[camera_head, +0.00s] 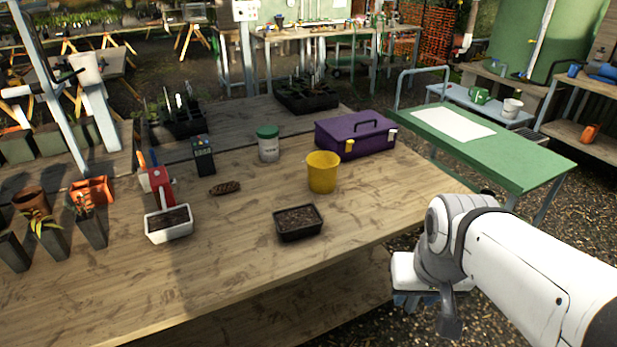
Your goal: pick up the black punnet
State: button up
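The black punnet (299,234) sits upright on the wooden table, right of the middle, near the front edge. It looks filled with dark soil. My gripper (412,300) is at the lower right, past the table's front edge and apart from the punnet. My white arm hides most of it, so I cannot tell whether its fingers are open or shut.
A yellow pot (322,178) stands just behind the punnet, with a purple toolbox (355,138) behind that. A white tray (169,235) of soil stands to the left. The wooden table (230,275) is clear left and in front of the punnet. A green cart (520,150) stands right.

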aim_at(294, 222)
jog(key=i, duration=0.95)
jog(key=z, duration=0.05)
